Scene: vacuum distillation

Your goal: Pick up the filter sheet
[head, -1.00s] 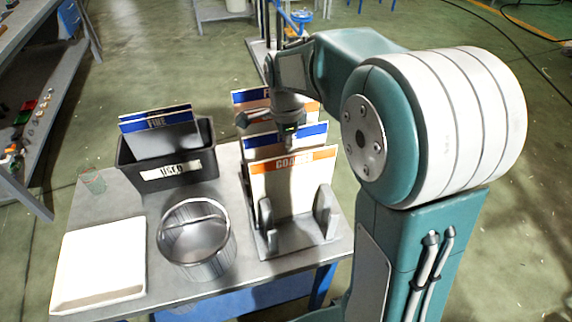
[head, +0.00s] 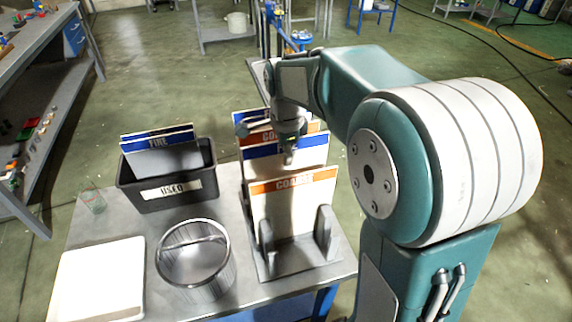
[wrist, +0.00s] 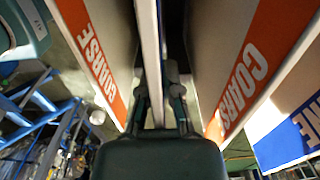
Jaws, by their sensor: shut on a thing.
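My gripper (head: 288,156) is shut on a thin filter sheet with a blue top band (head: 262,150), near its top edge. This sheet stands upright, above its neighbours' level, in the grey rack (head: 290,252); its lower part is hidden. In the wrist view it shows edge-on as a pale strip (wrist: 150,45) between my gripper's fingers (wrist: 160,88). A front sheet (head: 292,190) with an orange COARSE band stands before it. Behind it are another orange-banded sheet (head: 275,136) and a blue-banded one (head: 250,116), partly covered by my arm.
A round metal vessel with a bar across (head: 193,284) and a white tray (head: 100,280) sit on the table in front. A glass beaker (head: 92,198) stands at the left edge.

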